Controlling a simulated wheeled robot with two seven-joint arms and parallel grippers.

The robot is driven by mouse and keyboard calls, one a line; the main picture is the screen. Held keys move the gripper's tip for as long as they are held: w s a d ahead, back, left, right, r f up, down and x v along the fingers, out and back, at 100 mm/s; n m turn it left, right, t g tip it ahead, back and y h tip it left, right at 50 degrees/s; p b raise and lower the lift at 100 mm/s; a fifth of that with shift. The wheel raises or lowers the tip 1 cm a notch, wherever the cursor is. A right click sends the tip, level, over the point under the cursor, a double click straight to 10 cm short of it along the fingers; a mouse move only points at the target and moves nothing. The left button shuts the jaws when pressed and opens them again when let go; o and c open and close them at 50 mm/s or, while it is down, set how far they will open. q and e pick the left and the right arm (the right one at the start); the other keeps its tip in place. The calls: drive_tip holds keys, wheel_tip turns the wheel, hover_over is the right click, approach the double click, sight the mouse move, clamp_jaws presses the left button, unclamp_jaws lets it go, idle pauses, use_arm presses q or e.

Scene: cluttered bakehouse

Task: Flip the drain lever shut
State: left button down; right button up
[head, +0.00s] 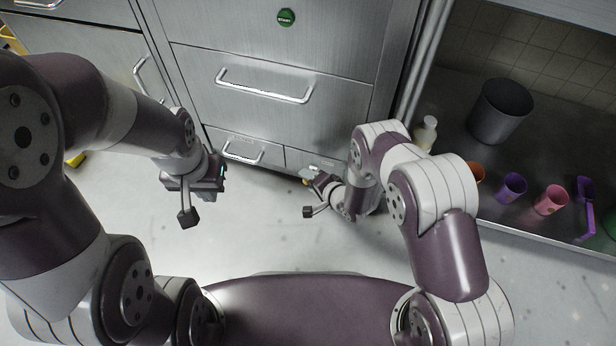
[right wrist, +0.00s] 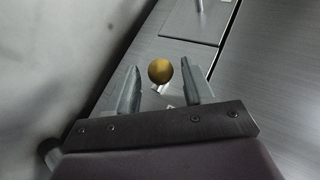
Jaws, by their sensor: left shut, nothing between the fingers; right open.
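A round brass-yellow knob (right wrist: 160,71) on a short pale metal stem shows in the right wrist view; I take it for the end of the drain lever. It sits between the tips of my right gripper (right wrist: 158,64), which is open, with a gap visible on both sides. In the head view the knob (head: 305,181) is a small yellow spot by my right gripper (head: 312,173), low at the cabinet front. The lever's base is mostly hidden. My left gripper (head: 221,172) is shut and empty, in front of the cabinet to the left.
Steel drawers with bar handles (head: 264,86) stand straight ahead, close to both grippers. On the right, a steel counter holds a grey bin (head: 500,111), a white bottle (head: 425,134), a purple cup (head: 511,188) and a pink cup (head: 551,200). The pale floor (head: 260,235) between my arms is clear.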

drive_tip(key=p+v, duration=0.5)
drive_tip(key=v, duration=0.6)
drive_tip(key=shift+w, duration=0.1)
